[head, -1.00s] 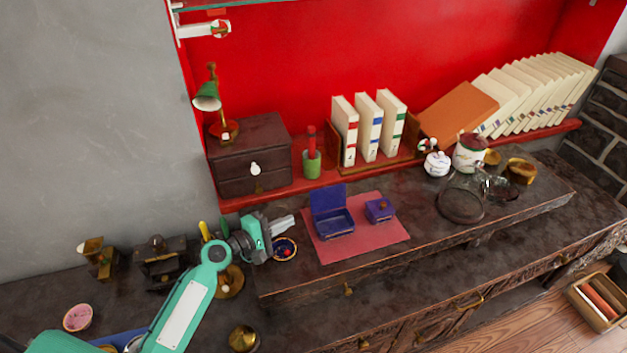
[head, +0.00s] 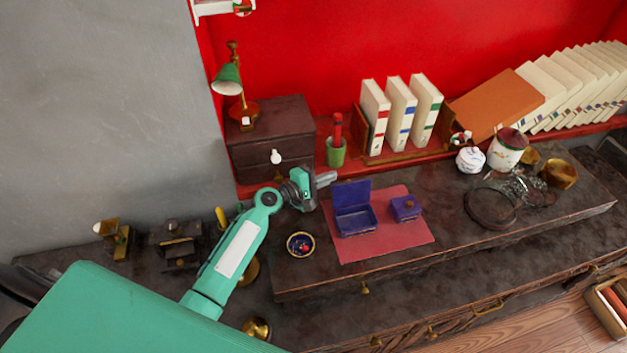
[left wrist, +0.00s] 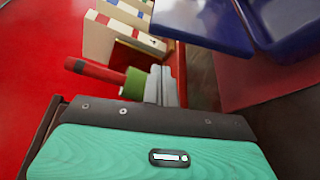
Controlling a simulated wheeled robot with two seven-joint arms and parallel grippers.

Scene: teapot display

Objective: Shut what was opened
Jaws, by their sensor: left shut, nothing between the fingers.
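A blue box (head: 356,222) stands on the red mat (head: 386,248) with its lid (head: 351,192) raised upright at the back. A smaller blue box (head: 405,208) with a knob on top sits closed to its right on the mat. My left gripper (head: 328,179) is shut and empty, just left of and behind the raised lid. In the left wrist view the gripper fingers (left wrist: 161,86) are together, the lid (left wrist: 204,22) is close on the right, and the box (left wrist: 287,28) lies beyond it. My right gripper is not in view.
A dark drawer chest (head: 270,140) with a lamp (head: 235,90) stands behind. A green cup (head: 336,154) with a red stick is just behind my left gripper. A small bowl (head: 300,244) sits left of the mat.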

